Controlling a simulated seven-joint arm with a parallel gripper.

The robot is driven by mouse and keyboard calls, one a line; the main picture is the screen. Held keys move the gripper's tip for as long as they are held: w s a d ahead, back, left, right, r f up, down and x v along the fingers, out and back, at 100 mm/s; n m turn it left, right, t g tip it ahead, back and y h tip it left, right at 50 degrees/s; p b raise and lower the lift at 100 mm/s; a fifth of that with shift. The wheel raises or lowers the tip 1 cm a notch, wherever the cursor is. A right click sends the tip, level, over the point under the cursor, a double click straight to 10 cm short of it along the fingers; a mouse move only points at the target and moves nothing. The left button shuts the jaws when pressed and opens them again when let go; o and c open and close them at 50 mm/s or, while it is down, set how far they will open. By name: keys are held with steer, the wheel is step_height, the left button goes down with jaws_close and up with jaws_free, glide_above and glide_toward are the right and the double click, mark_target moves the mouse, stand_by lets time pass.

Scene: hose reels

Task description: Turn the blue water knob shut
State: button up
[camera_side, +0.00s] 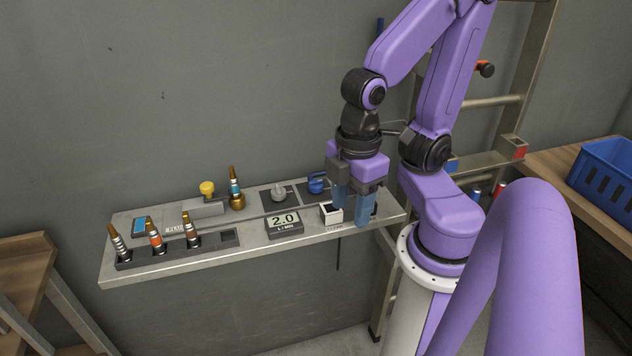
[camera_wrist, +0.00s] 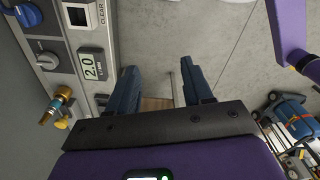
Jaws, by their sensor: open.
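The blue knob (camera_side: 317,183) sits on a dark square plate at the back right of the metal shelf, close to the wall. In the wrist view the blue knob (camera_wrist: 28,14) shows in the top left corner, well outside my fingers. My gripper (camera_side: 352,207) is open and empty, with its blue fingers pointing down over the right part of the shelf, in front and to the right of the knob. In the wrist view my gripper (camera_wrist: 162,68) has its fingers apart with only floor and background between them.
Left of the blue knob is a grey knob (camera_side: 278,192). A display reading 2.0 (camera_side: 284,224) and a small white box (camera_side: 331,213) stand along the front. Farther left are a yellow knob (camera_side: 207,188) and a rack with several nozzles (camera_side: 180,250). A blue crate (camera_side: 605,175) is far right.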

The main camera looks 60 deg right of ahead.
steer(key=shift+o, duration=0.6)
steer(key=shift+w, duration=0.15)
step_height(320, 180, up, 5)
steer(key=m, duration=1.9)
glide_above(315, 180)
step_height(315, 180, down, 18)
steer(key=shift+r, duration=0.25)
steer(key=c, duration=1.1)
